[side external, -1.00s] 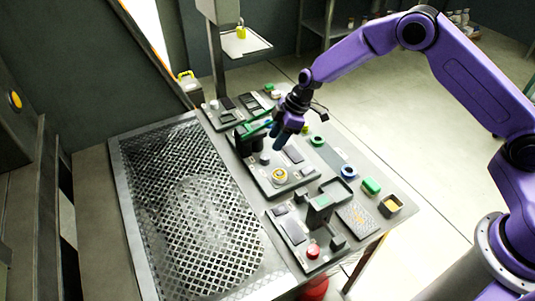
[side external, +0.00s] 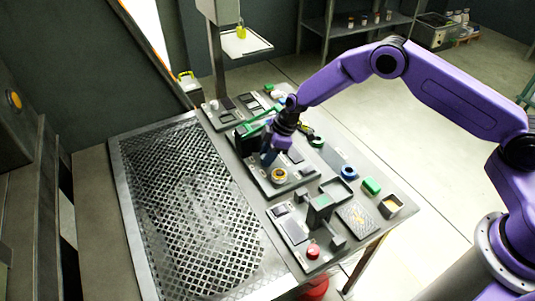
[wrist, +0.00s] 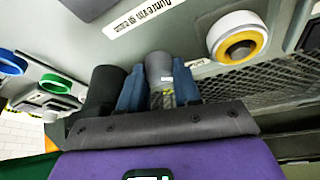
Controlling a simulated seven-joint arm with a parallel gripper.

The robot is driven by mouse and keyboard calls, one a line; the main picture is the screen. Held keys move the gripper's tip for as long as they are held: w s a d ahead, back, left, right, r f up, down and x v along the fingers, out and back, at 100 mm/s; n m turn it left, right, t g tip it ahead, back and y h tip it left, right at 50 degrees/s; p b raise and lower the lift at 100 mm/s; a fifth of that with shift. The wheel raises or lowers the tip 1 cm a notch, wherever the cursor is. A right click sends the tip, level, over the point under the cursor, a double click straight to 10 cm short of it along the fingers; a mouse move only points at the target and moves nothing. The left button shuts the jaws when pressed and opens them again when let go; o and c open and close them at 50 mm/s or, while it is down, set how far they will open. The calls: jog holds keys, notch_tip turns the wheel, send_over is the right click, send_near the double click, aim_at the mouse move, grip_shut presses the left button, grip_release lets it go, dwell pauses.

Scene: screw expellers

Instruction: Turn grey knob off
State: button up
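In the wrist view, the grey knob (wrist: 158,66) stands up from the panel between the two blue fingers of my gripper (wrist: 159,88). The fingers are apart, one on each side of the knob. I cannot tell whether they press on it. In the side external view, my gripper (side external: 268,156) points down at the middle panel (side external: 262,179), low over its surface, and hides the grey knob. The knob's on or off position cannot be read.
A dark cylinder (wrist: 103,88) stands close left of the fingers. A yellow button with a white ring (wrist: 238,40) is to the right; it also shows in the side external view (side external: 279,175). A green bar (side external: 256,129) lies behind the gripper. The mesh plate (side external: 185,200) is clear.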

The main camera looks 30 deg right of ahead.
jog(key=shift+c, duration=1.1)
jog(key=shift+m, duration=0.3)
jog(key=m+t, duration=0.1)
jog(key=m, duration=0.1)
jog(key=shift+s+a+m+h, duration=0.1)
jog(key=shift+m+h, duration=0.2)
jog(key=shift+m+t+h, duration=0.3)
jog(key=shift+m+h, duration=0.1)
jog(key=shift+m, duration=0.8)
jog(key=shift+m+h, duration=0.3)
jog(key=shift+m, duration=0.7)
jog(key=o, duration=0.8)
jog(key=shift+c, duration=0.2)
